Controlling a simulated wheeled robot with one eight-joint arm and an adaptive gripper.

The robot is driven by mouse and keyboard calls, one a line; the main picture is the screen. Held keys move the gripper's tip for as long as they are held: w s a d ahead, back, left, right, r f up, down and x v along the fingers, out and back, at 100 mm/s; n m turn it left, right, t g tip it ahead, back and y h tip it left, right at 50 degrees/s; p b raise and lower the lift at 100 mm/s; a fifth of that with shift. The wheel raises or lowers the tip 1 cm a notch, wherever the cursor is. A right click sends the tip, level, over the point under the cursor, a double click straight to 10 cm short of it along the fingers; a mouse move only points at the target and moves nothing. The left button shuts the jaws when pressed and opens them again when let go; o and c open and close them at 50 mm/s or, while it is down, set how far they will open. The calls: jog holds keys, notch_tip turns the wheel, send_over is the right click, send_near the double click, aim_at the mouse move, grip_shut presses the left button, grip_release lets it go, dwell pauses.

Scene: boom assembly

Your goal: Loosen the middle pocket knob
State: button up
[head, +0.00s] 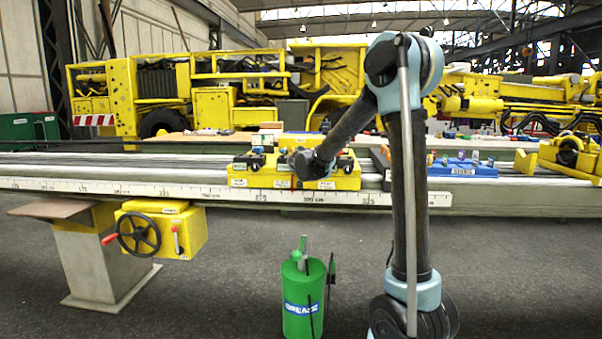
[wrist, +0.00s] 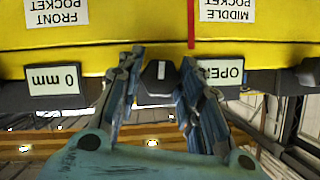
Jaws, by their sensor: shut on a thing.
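A black knob (wrist: 158,78) with a white index line sits on the front edge of a yellow block (wrist: 120,30) in the wrist view. My gripper (wrist: 158,85) has a finger on each side of it and is shut on it. The index line points roughly up and down in that view. An upside-down "MIDDLE POCKET" label (wrist: 228,12) is above and right of the knob, and a "FRONT POCKET" label (wrist: 57,10) is above left. In the head view my forearm ends at the yellow block (head: 268,182), hiding the gripper and this knob.
An "OPEN" plate (wrist: 222,72) is close to the right finger; a "0 mm" plate (wrist: 55,79) lies left. A long scaled rail (head: 130,188) runs under the block. A blue tray (head: 463,170) stands at right. A green grease can (head: 302,295) stands on the floor.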

jog(key=shift+n+h, duration=0.4)
dwell(0.3)
jog(key=o, duration=1.1)
jog(key=shift+c, duration=0.2)
jog(key=v, duration=1.1)
jog(key=shift+s, duration=0.35)
jog(key=shift+d+r, duration=0.1)
